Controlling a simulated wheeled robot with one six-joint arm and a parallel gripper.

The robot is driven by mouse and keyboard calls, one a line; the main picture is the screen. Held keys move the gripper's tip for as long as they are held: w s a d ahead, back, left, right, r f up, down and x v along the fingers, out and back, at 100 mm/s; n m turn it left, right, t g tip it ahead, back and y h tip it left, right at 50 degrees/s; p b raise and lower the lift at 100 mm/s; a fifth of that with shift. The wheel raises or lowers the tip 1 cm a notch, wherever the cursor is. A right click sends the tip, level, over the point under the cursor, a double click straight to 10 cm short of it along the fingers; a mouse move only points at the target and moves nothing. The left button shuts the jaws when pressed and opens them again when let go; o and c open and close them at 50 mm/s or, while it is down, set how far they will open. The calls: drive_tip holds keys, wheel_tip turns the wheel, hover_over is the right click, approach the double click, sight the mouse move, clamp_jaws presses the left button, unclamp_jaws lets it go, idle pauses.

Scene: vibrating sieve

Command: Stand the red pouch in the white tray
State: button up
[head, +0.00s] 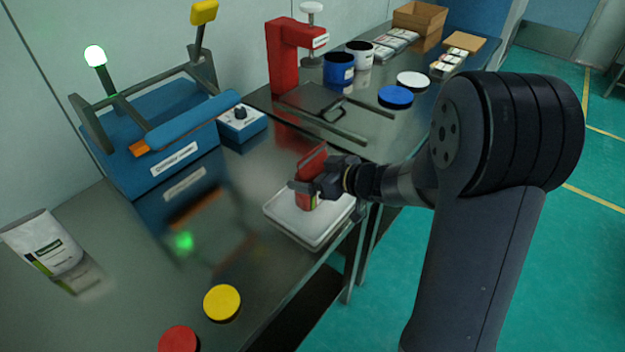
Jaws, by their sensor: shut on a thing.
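The red pouch (309,176) is upright, slightly tilted, at the white tray (300,234). My gripper (306,187) is shut on the pouch from the right side. The pouch's lower end is over the inside of the tray, near its back left part. I cannot tell whether its bottom touches the tray floor. The gripper and wrist hide part of the pouch and the tray's back right side. The tray lies flat on the metal bench near its front edge.
A blue sealing machine (160,140) with a yellow-tipped lever stands at the back left. A white pouch (42,243) stands at the far left. Yellow (222,302) and red (178,340) discs lie in front. A red press (284,60) and blue tin (338,70) stand behind.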

drive_tip(key=shift+f, duration=0.65)
drive_tip(key=shift+f, duration=0.1)
drive_tip(key=shift+f, duration=0.15)
drive_tip(key=o, duration=1.3)
drive_tip(key=shift+c, duration=0.2)
drive_tip(key=shift+r, duration=0.25)
drive_tip(key=p+v, duration=0.1)
drive_tip(key=v, duration=1.1)
drive_tip(key=shift+f, duration=0.1)
